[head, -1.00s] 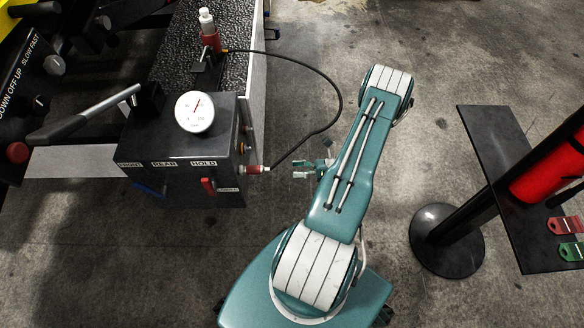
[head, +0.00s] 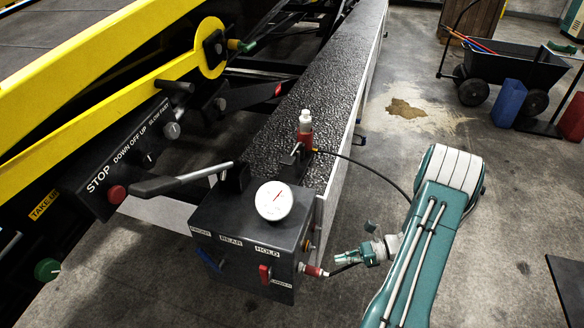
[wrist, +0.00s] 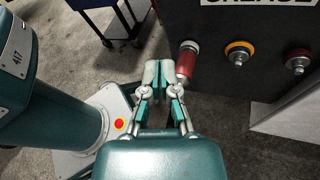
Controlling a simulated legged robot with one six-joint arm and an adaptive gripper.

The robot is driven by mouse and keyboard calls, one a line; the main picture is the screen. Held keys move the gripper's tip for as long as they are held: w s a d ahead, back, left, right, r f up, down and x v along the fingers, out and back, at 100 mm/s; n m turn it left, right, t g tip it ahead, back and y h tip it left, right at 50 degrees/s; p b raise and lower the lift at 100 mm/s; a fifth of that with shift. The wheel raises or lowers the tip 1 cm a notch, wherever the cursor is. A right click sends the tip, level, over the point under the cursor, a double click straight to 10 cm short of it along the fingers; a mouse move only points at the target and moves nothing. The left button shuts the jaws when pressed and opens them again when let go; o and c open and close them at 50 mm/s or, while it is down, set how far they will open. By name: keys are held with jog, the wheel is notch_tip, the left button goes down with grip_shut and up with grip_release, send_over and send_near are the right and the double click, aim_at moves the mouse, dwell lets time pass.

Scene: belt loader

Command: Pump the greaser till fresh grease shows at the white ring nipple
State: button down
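A red and white bottle-like unit (head: 305,132), which looks like the greaser, stands upright on the textured board behind the black gauge box. A black hose (head: 365,168) runs from it toward the box's right side, passing behind my arm. A red coupler (head: 315,271) sticks out there; it also shows in the wrist view (wrist: 186,62), with a pale ring at its panel end. Beside it are a yellow-ringed nipple (wrist: 240,50) and a red-ringed nipple (wrist: 297,60). My gripper (head: 345,257) is right of the coupler, apart from it. Its fingers (wrist: 163,75) look shut and empty.
The black box (head: 240,245) carries a white dial gauge (head: 273,200) and a red lever (head: 265,274).

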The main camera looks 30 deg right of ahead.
jog(key=w+a+r+n+g+h, duration=0.1)
jog(key=a+r+n+g+h, duration=0.25)
jog(key=a+r+n, duration=0.45)
jog(key=w+a+r+n+g+h, duration=0.1)
jog(key=a+r+n+g+h, duration=0.3)
jog(key=r, duration=0.6)
jog(key=s+a+r+n+t+h, duration=0.6)
jog(key=s+a+r+n, duration=0.2)
jog(key=a+r+n, duration=0.3)
notch_tip(320, 180, up, 2)
jog(key=n, duration=0.3)
jog(key=shift+a, duration=0.25)
jog(key=shift+w+r, duration=0.1)
